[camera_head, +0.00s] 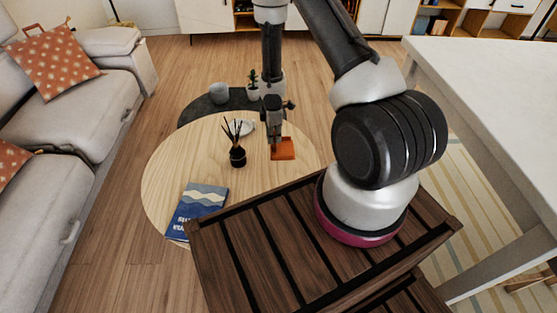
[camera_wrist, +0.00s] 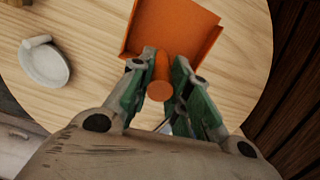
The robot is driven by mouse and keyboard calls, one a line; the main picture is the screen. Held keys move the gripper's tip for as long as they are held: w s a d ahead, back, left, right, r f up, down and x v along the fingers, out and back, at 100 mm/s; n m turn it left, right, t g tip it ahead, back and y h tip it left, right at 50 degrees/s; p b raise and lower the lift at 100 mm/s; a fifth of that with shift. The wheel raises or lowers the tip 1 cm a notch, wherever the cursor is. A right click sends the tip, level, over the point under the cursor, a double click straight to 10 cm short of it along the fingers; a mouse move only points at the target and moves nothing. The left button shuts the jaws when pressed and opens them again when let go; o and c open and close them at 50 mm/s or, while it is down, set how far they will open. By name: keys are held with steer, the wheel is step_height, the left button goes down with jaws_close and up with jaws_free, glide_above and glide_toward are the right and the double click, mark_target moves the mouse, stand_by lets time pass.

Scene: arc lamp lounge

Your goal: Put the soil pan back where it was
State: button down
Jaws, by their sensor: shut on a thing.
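The soil pan (camera_head: 285,154) is an orange dustpan-like scoop with a round handle. In the head view it is at the right part of the round wooden table (camera_head: 180,160), under my gripper (camera_head: 273,140). In the wrist view the orange pan (camera_wrist: 172,28) lies ahead of my gripper (camera_wrist: 160,85), and its handle is between the two green-lined fingers. My gripper is shut on the handle. I cannot tell whether the pan touches the tabletop or is slightly above it.
A dark reed-diffuser pot (camera_head: 238,157), a white dish (camera_head: 243,127) and a blue book (camera_head: 200,205) are on the round table. A dark lower table (camera_head: 195,112) behind holds a grey pot (camera_head: 219,92) and a small plant (camera_head: 252,88). A sofa (camera_head: 50,160) is left.

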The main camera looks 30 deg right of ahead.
mark_target(274, 152)
steer(key=shift+f, duration=4.65)
steer(key=shift+s+f, duration=0.1)
steer(key=shift+f, duration=0.05)
steer(key=c, duration=1.3)
jaws_free()
steer(key=shift+c, duration=0.2)
